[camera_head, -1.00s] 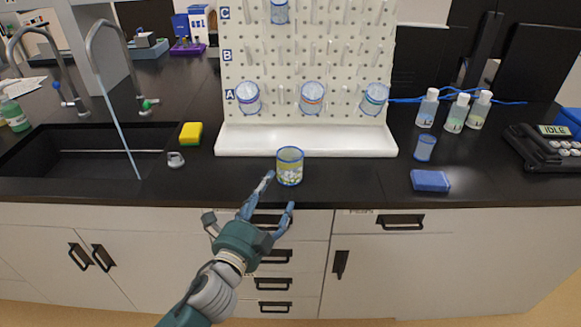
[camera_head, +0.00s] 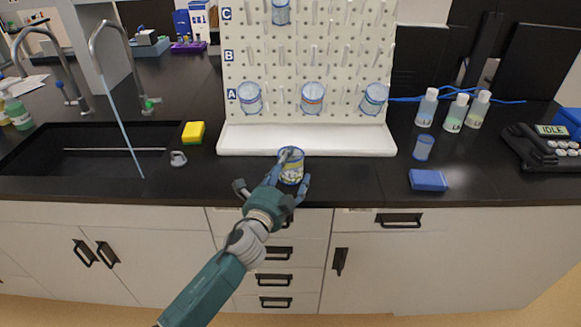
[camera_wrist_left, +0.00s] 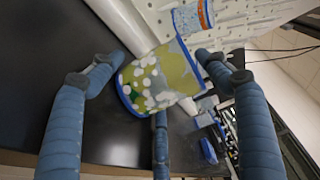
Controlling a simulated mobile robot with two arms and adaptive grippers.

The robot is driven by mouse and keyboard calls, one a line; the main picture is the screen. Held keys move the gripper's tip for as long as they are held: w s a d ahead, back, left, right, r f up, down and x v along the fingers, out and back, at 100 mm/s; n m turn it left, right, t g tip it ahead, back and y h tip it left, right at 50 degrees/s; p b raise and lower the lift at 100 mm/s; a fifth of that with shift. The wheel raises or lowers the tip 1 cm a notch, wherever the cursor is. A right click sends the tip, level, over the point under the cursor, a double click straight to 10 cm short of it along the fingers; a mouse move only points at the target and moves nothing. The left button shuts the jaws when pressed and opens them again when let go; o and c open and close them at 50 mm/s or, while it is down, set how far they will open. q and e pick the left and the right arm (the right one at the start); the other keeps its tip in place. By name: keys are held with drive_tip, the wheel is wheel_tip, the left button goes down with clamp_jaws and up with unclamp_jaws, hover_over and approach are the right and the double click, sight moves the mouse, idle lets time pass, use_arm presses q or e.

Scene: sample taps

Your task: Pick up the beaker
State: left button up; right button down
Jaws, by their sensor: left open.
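The beaker (camera_head: 292,172) stands upright on the black counter in front of the white pegboard's tray. It has a blue rim and yellow-green and white contents or markings. My left gripper (camera_head: 297,170) is open, with its blue fingers reaching around the beaker and partly covering it. In the left wrist view the beaker (camera_wrist_left: 157,80) lies between the spread fingers (camera_wrist_left: 155,85), with a third finger below it. I cannot tell whether any finger touches it. My right gripper is not in view.
The pegboard (camera_head: 300,60) behind holds several glass vessels. A sink (camera_head: 80,145) with running water and a yellow sponge (camera_head: 193,132) are at left. Bottles (camera_head: 454,112), a small blue-rimmed cup (camera_head: 423,147) and a blue block (camera_head: 428,180) are at right.

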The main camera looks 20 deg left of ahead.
use_arm(q)
drive_tip(key=shift+s, duration=0.1)
drive_tip(key=c, duration=1)
drive_tip(key=shift+r, duration=0.6)
wheel_tip(320, 180, up, 19)
drive_tip(key=p, duration=0.3)
drive_tip(key=shift+f, duration=0.1)
